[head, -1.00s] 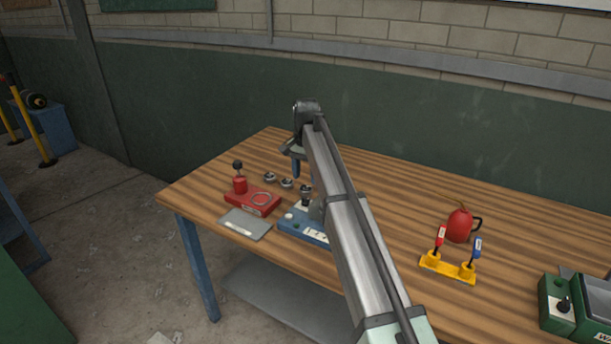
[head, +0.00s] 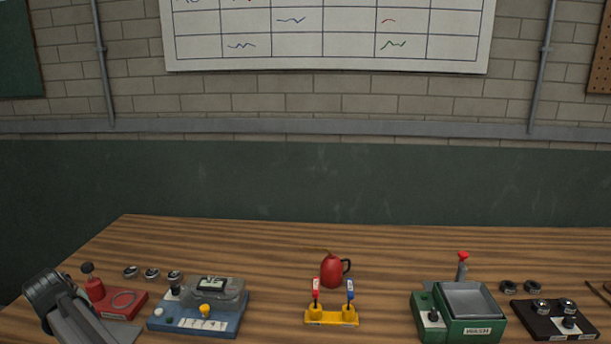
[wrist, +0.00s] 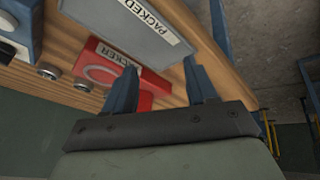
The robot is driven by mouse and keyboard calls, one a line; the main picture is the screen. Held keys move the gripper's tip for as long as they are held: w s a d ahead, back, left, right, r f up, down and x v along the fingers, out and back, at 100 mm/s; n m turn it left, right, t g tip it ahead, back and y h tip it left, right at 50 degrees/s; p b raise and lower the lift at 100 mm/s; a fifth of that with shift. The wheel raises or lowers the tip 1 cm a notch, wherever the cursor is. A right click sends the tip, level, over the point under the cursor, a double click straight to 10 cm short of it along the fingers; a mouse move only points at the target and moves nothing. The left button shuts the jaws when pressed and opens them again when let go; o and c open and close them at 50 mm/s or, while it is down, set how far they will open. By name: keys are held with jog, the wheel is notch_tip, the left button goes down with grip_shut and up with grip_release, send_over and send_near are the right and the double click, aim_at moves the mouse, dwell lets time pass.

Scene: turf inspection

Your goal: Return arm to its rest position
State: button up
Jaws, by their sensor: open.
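My gripper shows in the wrist view (wrist: 163,88), its two blue fingers spread apart with nothing between them. In the head view my arm (head: 65,310) is at the lower left, partly out of frame; the fingers cannot be made out there. The red device (head: 122,303) sits just right of the arm.
A wooden table (head: 260,250) carries a blue device (head: 195,325), a red can (head: 332,270), a yellow stand (head: 332,318), a green WASH box (head: 470,330) and a black holder (head: 550,322). Small round metal pieces (head: 152,273) lie at the back left. A wall stands behind.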

jog(key=s+a+f+n+y, duration=0.1)
jog(key=s+a+f+n, duration=0.1)
jog(key=s+f+n, duration=0.55)
jog(key=s+d+f+m, duration=0.1)
jog(key=s+d+f, duration=0.1)
jog(key=d+f, duration=0.5)
jog(key=w+d+f+m+g+h, duration=0.2)
jog(key=d+f, duration=0.7)
jog(key=d, duration=0.5)
jog(key=w+d+f+m+g+h, duration=0.1)
jog(key=w+d+f+m+h, duration=0.1)
jog(key=d+f, duration=0.9)
jog(key=w+d+f+m+g+h, duration=0.1)
jog(key=w+d+f+m+g, duration=0.15)
jog(key=d+f, duration=0.9)
jog(key=s+d+f+m+g, duration=0.1)
jog(key=s+d+m, duration=0.25)
jog(key=d, duration=0.95)
jog(key=s+d+f+m+g, duration=0.15)
jog(key=s+d, duration=0.35)
jog(key=d, duration=0.8)
jog(key=s+d+m+g, duration=0.1)
jog(key=s+d+m, duration=0.2)
jog(key=s+d, duration=0.2)
jog(key=s+d+f+m+g+y, duration=0.1)
jog(key=s+d, duration=0.4)
jog(key=s, duration=0.5)
jog(key=shift+s+d+m+g+y, duration=0.35)
jog(key=shift+m+g, duration=0.35)
jog(key=shift+m, duration=0.4)
